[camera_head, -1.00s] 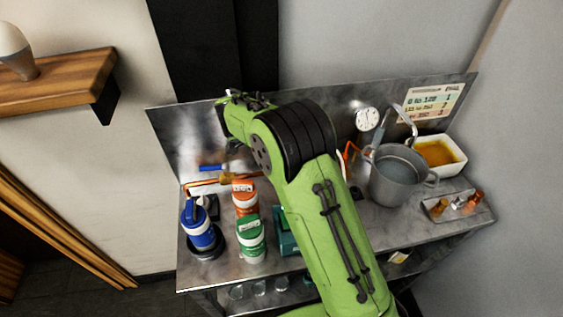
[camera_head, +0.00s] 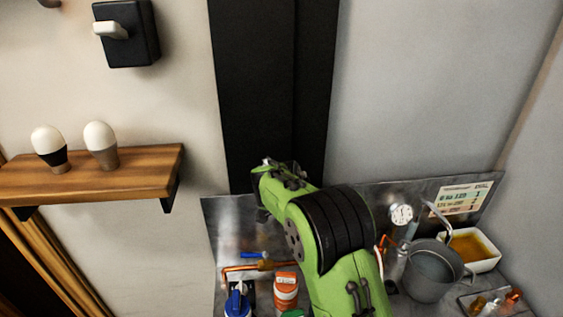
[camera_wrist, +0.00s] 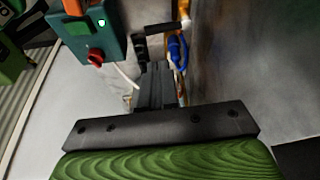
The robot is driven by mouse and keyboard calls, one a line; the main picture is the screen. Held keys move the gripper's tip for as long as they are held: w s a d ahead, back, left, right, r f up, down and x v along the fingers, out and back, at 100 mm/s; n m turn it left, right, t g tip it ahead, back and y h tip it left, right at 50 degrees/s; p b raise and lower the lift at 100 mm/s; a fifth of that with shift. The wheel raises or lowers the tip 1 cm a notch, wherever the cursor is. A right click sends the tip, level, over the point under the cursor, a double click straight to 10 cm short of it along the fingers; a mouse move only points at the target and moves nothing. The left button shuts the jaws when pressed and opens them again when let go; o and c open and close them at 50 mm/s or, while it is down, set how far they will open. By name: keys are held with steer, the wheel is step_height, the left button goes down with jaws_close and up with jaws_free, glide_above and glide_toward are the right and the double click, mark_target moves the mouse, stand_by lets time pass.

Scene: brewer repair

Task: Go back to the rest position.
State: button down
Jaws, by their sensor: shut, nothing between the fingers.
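My gripper (camera_wrist: 157,88) shows in the wrist view as dark fingers pressed together with nothing between them. In the wrist view it points toward a pipe with a blue valve handle (camera_wrist: 178,52), above a metal surface. A teal box (camera_wrist: 92,38) with a lit green button and a red knob is to its upper left. In the head view my green arm reaches up over the bench, bent at a black joint. The fingers are hidden there behind the arm.
The bench holds a grey pot (camera_head: 432,272), a white tray of amber liquid (camera_head: 486,264), a gauge (camera_head: 401,214), an orange-labelled jar (camera_head: 286,290) and a blue bottle (camera_head: 237,303). A wooden shelf (camera_head: 150,168) with two bulbs and a black wall switch (camera_head: 130,38) are at left.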

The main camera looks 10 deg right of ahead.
steer(key=s+d+r+n+t+y, duration=0.25)
steer(key=s+r+n, duration=0.55)
steer(key=s+r, duration=0.5)
steer(key=s+a+f+n+t+y, duration=0.1)
steer(key=s+n+t, duration=0.1)
steer(key=s+n, duration=0.6)
steer(key=s, duration=0.7)
steer(key=shift+s+a+n+t, duration=0.15)
steer(key=shift+s+n+t, duration=0.15)
steer(key=shift+s+t, duration=0.05)
steer(key=shift+s+y, duration=0.1)
steer(key=shift+y, duration=0.15)
